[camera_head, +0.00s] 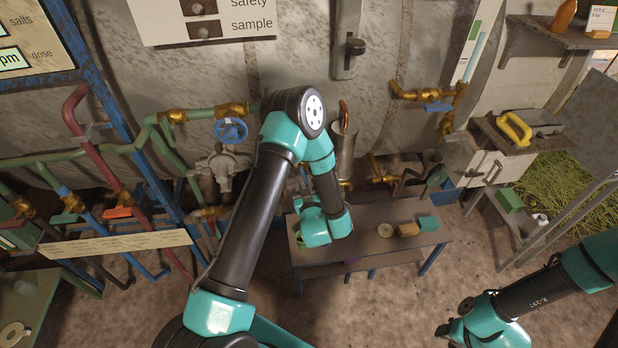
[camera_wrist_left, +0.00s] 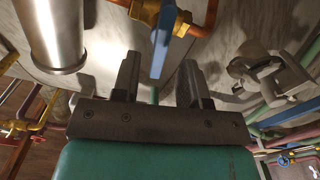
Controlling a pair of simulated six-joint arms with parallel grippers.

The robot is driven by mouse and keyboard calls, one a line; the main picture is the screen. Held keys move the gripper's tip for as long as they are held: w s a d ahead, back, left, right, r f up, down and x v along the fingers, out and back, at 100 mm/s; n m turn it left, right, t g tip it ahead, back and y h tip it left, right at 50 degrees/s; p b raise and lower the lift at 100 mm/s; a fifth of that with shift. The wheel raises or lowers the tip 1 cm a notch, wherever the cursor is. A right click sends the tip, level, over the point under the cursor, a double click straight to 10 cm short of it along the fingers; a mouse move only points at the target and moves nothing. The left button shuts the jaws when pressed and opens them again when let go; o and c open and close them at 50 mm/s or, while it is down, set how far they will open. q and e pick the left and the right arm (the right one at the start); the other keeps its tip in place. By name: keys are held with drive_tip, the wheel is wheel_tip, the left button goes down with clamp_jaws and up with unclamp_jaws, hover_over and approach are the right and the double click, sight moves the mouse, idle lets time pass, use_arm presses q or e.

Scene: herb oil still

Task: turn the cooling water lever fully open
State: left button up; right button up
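A blue lever (camera_wrist_left: 162,48) on a brass valve (camera_wrist_left: 150,12) shows in the left wrist view. It points down towards the gap between the fingers of my left gripper (camera_wrist_left: 158,80). The gripper is open, with one finger to each side of the lever's lower end; I cannot tell whether they touch. In the head view my left arm hides this gripper and most of that valve. No label on this lever is readable. My right gripper (camera_head: 449,331) is low at the right, far from the valves; its finger opening is unclear.
A steel cylinder (camera_wrist_left: 50,35) stands left of the lever, and a grey metal fitting (camera_wrist_left: 270,75) is to its right. A low bench (camera_head: 370,256) bears small blocks. Another blue lever (camera_head: 438,106) and a blue handwheel (camera_head: 231,131) are on other pipes.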

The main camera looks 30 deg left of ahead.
sight(305, 179)
use_arm(q)
drive_tip(key=shift+x, duration=2.1)
clamp_jaws()
